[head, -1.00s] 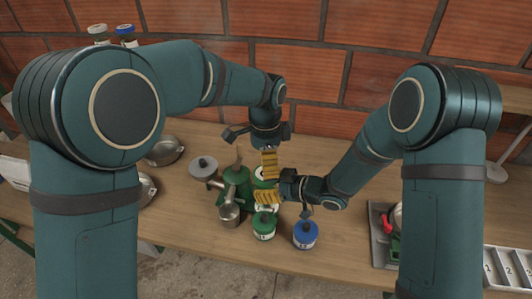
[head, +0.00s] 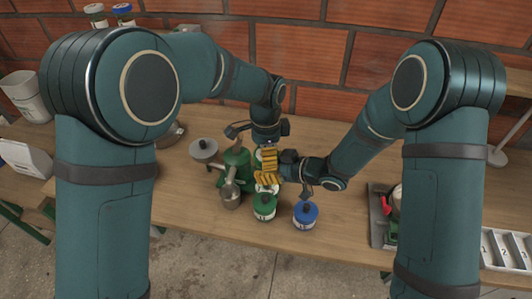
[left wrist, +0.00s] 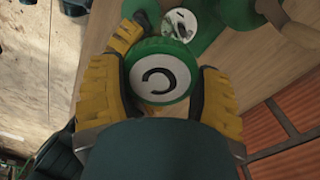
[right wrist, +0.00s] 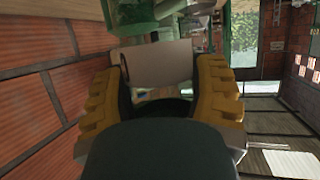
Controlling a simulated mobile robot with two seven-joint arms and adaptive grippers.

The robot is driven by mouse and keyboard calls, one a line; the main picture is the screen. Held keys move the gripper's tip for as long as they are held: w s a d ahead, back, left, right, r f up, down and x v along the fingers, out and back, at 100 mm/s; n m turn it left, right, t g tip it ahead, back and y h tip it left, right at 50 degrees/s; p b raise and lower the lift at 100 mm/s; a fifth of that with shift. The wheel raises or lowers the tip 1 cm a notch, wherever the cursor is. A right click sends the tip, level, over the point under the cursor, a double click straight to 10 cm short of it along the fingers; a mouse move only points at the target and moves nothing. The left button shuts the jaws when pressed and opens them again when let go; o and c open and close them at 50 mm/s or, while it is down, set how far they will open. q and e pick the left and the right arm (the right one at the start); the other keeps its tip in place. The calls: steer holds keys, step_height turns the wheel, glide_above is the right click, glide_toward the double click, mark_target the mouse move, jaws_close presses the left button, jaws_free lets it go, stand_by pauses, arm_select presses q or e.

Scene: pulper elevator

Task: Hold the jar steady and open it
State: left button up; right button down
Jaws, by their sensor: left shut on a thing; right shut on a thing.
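The jar has a pale cylindrical body (right wrist: 158,62) and a green lid with a white top and a dark curved mark (left wrist: 160,75). My left gripper (head: 268,165) is above, its yellow fingers on both sides of the lid in the left wrist view. My right gripper (head: 263,178) comes in from the right, just below the left one, shut around the jar body in the right wrist view. One of its yellow fingers also shows beside the lid in the left wrist view. In the head view the grippers hide most of the jar.
A green-lidded jar (head: 264,207) and a blue-lidded jar (head: 305,215) stand in front. A green machine (head: 236,163) and a metal cup (head: 230,198) are close on the left. A tray (head: 378,215) lies at right. The table between blue jar and tray is clear.

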arm_select(q)
steer(key=o, duration=1.3)
steer(key=shift+c, duration=0.2)
steer(key=shift+r, duration=2.25)
arm_select(e)
steer(key=shift+d, duration=0.1)
